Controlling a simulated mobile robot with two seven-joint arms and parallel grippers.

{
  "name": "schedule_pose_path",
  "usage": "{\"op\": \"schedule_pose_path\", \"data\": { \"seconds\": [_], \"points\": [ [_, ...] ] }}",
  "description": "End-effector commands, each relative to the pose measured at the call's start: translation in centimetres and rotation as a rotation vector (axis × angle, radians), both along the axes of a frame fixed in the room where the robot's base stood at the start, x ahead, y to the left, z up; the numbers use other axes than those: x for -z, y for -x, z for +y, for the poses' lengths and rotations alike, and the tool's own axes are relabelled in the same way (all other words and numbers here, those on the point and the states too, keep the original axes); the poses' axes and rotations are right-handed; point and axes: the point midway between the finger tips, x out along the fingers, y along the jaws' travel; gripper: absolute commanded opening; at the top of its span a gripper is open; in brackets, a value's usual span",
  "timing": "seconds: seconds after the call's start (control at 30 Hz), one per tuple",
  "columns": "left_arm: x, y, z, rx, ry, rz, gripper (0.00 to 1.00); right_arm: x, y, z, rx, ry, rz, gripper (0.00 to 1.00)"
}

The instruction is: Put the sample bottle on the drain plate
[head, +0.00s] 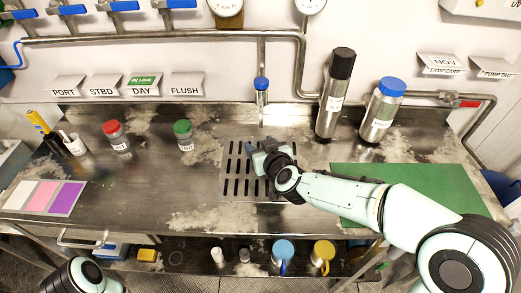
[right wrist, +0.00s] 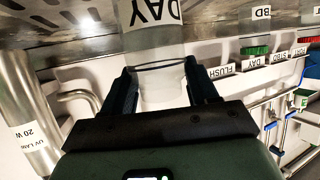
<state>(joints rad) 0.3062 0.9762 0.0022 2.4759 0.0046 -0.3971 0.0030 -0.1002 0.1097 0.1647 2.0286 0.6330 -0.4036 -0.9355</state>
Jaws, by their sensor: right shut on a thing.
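The sample bottle (right wrist: 160,88) is clear, with a white label reading DAY, in the right wrist view. It stands between the two fingers of my right gripper (right wrist: 163,90), which is shut on it. The label end runs out of the top of that picture, so the bottle's base is hidden. In the head view my right gripper (head: 262,148) is over the slotted metal drain plate (head: 236,185). My gripper hides the bottle there, and I cannot tell whether the bottle touches the plate. My left gripper is not in view.
A black-capped cylinder (head: 334,100) and a blue-capped cylinder (head: 380,112) stand behind my right arm. A green-lidded jar (head: 185,138) and a red-lidded jar (head: 117,138) stand left. A green mat (head: 440,183) lies right.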

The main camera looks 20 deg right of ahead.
Motion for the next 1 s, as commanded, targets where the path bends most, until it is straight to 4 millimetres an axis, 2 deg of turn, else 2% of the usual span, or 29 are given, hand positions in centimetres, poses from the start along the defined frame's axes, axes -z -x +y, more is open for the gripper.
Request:
{"op": "schedule_pose_path", "data": {
  "seconds": [0.03, 0.4, 0.43, 0.5, 0.87, 1.0],
  "points": [
    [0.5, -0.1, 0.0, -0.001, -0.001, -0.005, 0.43, 0.7, 0.0, 0.0, 0.001, 0.001, 0.0, 0.25],
    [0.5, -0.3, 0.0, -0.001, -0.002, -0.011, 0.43, 0.9, 0.0, 0.0, 0.0, 0.0, -0.003, 0.25],
    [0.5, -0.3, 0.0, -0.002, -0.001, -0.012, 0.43, 0.9, 0.0, 0.0, 0.0, 0.0, -0.003, 0.62],
    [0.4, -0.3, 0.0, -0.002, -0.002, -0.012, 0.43, 0.8, 0.0, 0.0, 0.0, 0.0, -0.003, 0.84],
    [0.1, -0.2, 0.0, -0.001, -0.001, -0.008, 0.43, 0.3, 0.0, 0.0, 0.0, 0.0, -0.004, 0.84],
    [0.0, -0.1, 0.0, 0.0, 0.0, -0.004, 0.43, -0.5, 1.6, -0.2, -0.001, 0.001, -0.006, 0.84]
  ]
}}
